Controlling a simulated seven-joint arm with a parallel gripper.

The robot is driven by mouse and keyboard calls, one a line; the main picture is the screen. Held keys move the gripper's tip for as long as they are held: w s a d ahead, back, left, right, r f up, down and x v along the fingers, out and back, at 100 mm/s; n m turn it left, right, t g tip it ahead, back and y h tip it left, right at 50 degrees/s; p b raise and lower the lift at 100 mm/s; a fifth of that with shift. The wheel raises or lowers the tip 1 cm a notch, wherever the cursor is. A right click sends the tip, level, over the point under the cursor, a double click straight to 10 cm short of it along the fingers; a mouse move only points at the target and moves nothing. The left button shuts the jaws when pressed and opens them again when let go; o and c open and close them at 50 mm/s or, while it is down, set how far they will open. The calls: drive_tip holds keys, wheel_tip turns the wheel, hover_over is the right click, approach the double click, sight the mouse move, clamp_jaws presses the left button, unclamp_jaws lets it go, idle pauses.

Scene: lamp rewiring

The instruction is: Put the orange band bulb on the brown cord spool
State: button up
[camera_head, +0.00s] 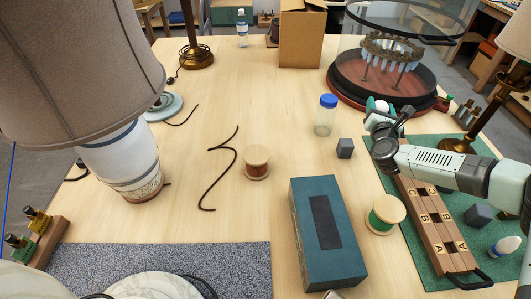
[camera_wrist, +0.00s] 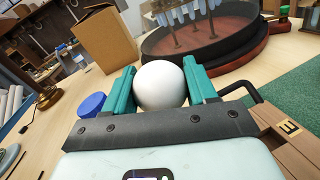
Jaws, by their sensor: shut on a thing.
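My gripper (camera_head: 380,108) is at the right of the table, above the far end of the brown lettered rack. In the wrist view its two teal fingers (camera_wrist: 160,88) are shut on a white round bulb (camera_wrist: 160,85). The bulb's base and any coloured band are hidden, so I cannot tell whether it is the orange band bulb. A wooden spool with brown cord (camera_head: 257,163) stands upright near the middle of the table, left of my gripper and apart from it. Its top looks bare.
A blue-grey box (camera_head: 328,232) and a green cord spool (camera_head: 385,214) stand in front. A blue-capped jar (camera_head: 325,115) and dark cube (camera_head: 345,148) are between my gripper and the brown spool. A blue-banded bulb (camera_head: 505,246) lies on the green mat. A loose dark cord (camera_head: 224,165) lies left.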

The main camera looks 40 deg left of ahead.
drive_tip(key=s+a+r+n+g+y, duration=0.35)
drive_tip(key=s+a, duration=0.35)
drive_tip(key=s, duration=0.4)
drive_tip(key=s+a+r+n+g+y, duration=0.2)
drive_tip(key=s+a+n+g, duration=0.15)
drive_tip(key=s+a, duration=0.55)
drive_tip(key=s+a+r+n+g+y, duration=0.2)
drive_tip(key=s+a+n+g+y, duration=0.3)
drive_tip(key=s, duration=0.7)
drive_tip(key=shift+s+a+f+m+h, duration=0.1)
drive_tip(key=shift+f+m+h, duration=0.25)
drive_tip(key=shift+f, duration=1.25)
drive_tip(key=shift+s+a+f+m+h, duration=0.1)
drive_tip(key=shift+f+m+h, duration=0.25)
drive_tip(key=shift+f, duration=1.2)
drive_tip(key=shift+s+a+f+m+h, duration=0.1)
drive_tip(key=shift+f+m+h, duration=0.25)
drive_tip(key=shift+f, duration=1.25)
drive_tip(key=shift+f, duration=0.15)
drive_tip(key=o, duration=1)
drive_tip(key=shift+o, duration=0.2)
